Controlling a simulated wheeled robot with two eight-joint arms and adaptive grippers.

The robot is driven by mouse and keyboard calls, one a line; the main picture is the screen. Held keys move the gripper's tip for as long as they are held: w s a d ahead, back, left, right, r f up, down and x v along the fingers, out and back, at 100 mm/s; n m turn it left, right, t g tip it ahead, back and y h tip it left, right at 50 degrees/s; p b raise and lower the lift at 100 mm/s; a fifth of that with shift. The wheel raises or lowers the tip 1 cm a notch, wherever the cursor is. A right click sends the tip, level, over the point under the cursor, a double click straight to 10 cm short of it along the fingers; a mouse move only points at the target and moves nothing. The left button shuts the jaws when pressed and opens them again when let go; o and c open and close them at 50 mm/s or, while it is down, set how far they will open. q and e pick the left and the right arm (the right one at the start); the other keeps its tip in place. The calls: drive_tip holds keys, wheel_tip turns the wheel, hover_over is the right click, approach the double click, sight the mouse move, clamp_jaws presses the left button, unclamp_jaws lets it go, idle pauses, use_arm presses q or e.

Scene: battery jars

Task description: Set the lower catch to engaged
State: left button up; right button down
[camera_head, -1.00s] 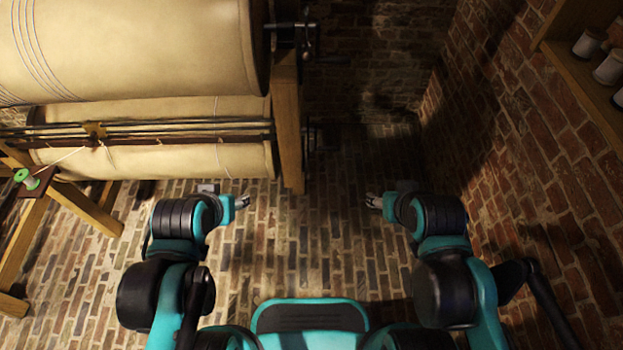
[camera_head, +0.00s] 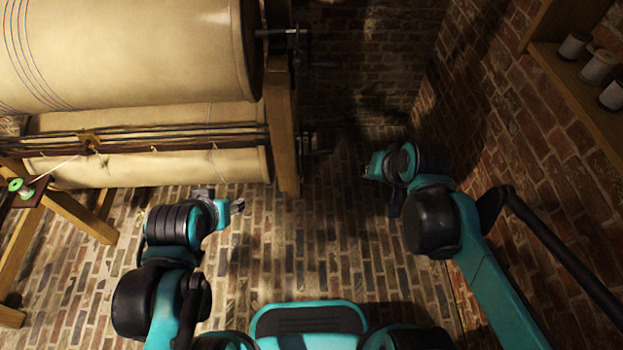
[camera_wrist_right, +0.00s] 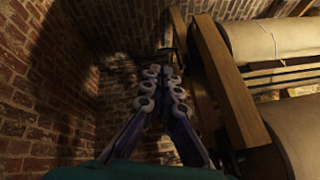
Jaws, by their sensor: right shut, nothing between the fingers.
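Dark metal fittings (camera_head: 312,143) stick out from the right side of the wooden post (camera_head: 283,120), level with the lower roller (camera_head: 150,165). They look like the lower catch, but shadow hides their shape and setting. A similar dark handle (camera_head: 283,34) sits higher, by the upper roller (camera_head: 130,50). My right gripper (camera_head: 369,172) is right of the lower fittings, apart from them. In the right wrist view its fingers (camera_wrist_right: 163,74) are shut and empty, pointing toward dark hardware beside the post. My left gripper (camera_head: 239,206) is below the lower roller, touching nothing; its jaws are too small to judge.
A brick wall (camera_head: 520,130) stands close on the right, with a wooden shelf (camera_head: 570,85) holding white spools (camera_head: 598,66). A wooden stand with a green spool (camera_head: 20,189) is at the far left. The brick floor (camera_head: 320,240) between my arms is clear.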

drive_tip(key=w+a+f+m+g+y+p, duration=0.15)
drive_tip(key=w+f+m, duration=0.3)
drive_tip(key=w, duration=0.45)
drive_tip(key=w+a+f+m+y+p, duration=0.1)
drive_tip(key=w+f+m+y, duration=0.15)
drive_tip(key=w+f, duration=0.45)
drive_tip(key=w+a+f+m+y, duration=0.1)
drive_tip(key=w+f+m, duration=0.1)
drive_tip(key=f, duration=0.7)
drive_tip(key=w+a+f+m+g+y+p, duration=0.1)
drive_tip(key=f+m, duration=0.3)
drive_tip(key=f, duration=0.6)
drive_tip(key=shift+w+f+y, duration=0.2)
drive_tip(key=shift+w+y, duration=0.4)
drive_tip(key=shift+y, duration=0.1)
drive_tip(key=shift+g, duration=0.25)
